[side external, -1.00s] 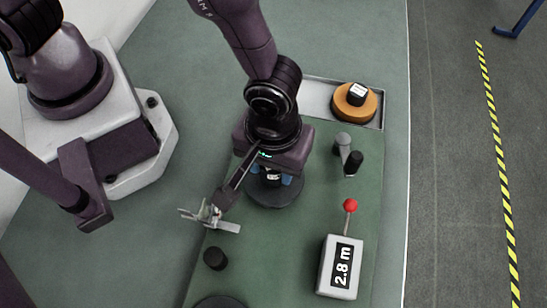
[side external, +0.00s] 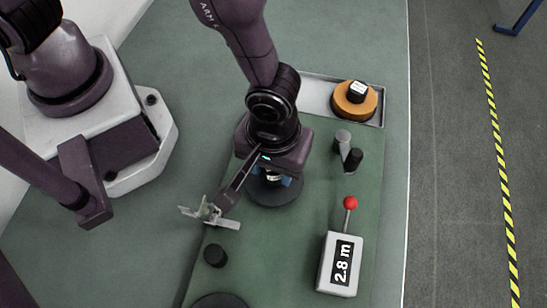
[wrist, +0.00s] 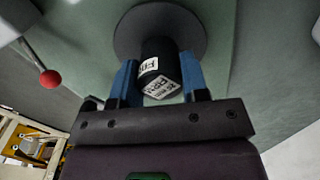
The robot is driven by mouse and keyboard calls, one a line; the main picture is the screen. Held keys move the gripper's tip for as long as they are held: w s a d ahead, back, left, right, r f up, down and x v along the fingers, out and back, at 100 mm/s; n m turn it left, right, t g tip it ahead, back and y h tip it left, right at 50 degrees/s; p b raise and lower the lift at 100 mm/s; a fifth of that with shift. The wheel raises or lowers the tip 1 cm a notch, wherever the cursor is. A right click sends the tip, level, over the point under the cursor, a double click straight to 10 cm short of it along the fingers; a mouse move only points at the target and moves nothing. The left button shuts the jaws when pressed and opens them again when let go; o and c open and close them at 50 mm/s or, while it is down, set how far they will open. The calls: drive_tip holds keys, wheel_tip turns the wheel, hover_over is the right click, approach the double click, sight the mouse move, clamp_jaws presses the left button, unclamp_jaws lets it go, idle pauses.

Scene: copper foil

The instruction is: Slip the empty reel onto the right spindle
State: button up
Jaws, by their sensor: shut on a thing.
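The empty reel (side external: 286,194), a dark disc with a black hub, is held below my gripper (side external: 272,178) in the side view. In the wrist view, the two blue fingers of my gripper (wrist: 160,76) are shut on the hub, which has white printed labels. The dark disc of the reel (wrist: 133,28) spreads out beyond the fingertips. The right spindle is not visible; the reel and my gripper cover the board beneath them. I cannot tell whether the reel touches anything below.
An orange reel (side external: 347,106) sits in a grey tray (side external: 315,88) at the back. Right of my gripper stand a grey and black post pair (side external: 348,150) and a counter box (side external: 340,268) with a red-knobbed lever (side external: 350,203). A metal bracket (side external: 211,214) and black peg (side external: 215,256) are left.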

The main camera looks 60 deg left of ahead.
drive_tip(key=shift+f, duration=0.2)
drive_tip(key=o, duration=1.4)
drive_tip(key=shift+r, duration=1.05)
drive_tip(key=shift+r, duration=3.45)
